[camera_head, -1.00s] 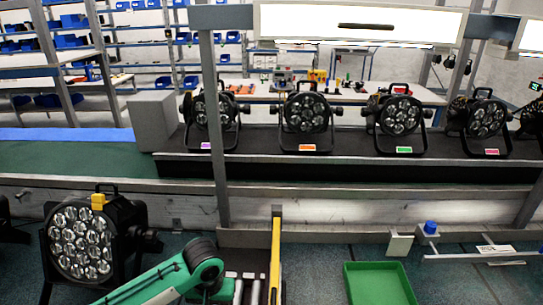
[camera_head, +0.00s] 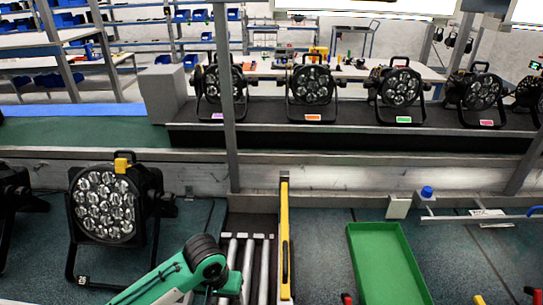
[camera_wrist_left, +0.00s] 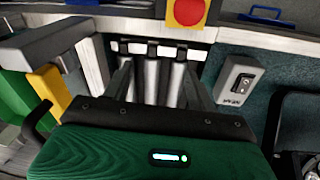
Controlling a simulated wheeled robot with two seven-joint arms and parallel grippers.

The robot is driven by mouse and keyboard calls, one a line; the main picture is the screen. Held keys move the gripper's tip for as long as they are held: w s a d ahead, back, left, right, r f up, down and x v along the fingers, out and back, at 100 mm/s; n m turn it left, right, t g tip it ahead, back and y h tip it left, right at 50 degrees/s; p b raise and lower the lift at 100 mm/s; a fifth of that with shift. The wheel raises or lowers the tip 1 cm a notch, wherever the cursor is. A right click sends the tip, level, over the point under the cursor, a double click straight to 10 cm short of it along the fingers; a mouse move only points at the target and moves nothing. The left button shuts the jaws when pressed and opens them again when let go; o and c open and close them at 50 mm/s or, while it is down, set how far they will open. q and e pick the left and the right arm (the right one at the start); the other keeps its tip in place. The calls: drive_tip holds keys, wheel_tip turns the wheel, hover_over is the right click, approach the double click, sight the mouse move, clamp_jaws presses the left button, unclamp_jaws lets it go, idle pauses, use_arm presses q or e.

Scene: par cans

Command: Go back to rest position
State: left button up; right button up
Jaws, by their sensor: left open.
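My left gripper (camera_wrist_left: 160,85) shows in the left wrist view. Its two dark fingers stand apart with nothing held between them, above metal rollers (camera_wrist_left: 164,78). In the head view my green left arm comes in at the bottom, left of centre, in front of the same rollers (camera_head: 246,262); its gripper cannot be made out there. My right gripper is in neither view.
A par can (camera_head: 104,204) with a yellow clip stands at left. More par cans (camera_head: 311,86) line the dark shelf behind. A yellow bar (camera_head: 285,235) edges the rollers, beside a green tray (camera_head: 385,262). A red button (camera_wrist_left: 187,11) is ahead of the wrist.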

use_arm(q)
drive_tip(key=s+f+m+t+h, duration=0.1)
drive_tip(key=s+f+t+h, duration=0.1)
drive_tip(key=s, duration=0.7)
drive_tip(key=s+a+t+y, duration=0.1)
drive_tip(key=s+a+y, duration=0.2)
drive_tip(key=s+a, duration=0.8)
wheel_tip(320, 180, down, 31)
drive_tip(key=g, duration=0.1)
drive_tip(key=s+a+f, duration=0.1)
drive_tip(key=s+f, duration=0.8)
drive_tip(key=f, duration=0.1)
drive_tip(key=s+a+f+g, duration=0.1)
drive_tip(key=s+a+f, duration=0.1)
drive_tip(key=s+f, duration=0.8)
drive_tip(key=shift+s+a, duration=0.15)
drive_tip(key=shift+a, duration=0.15)
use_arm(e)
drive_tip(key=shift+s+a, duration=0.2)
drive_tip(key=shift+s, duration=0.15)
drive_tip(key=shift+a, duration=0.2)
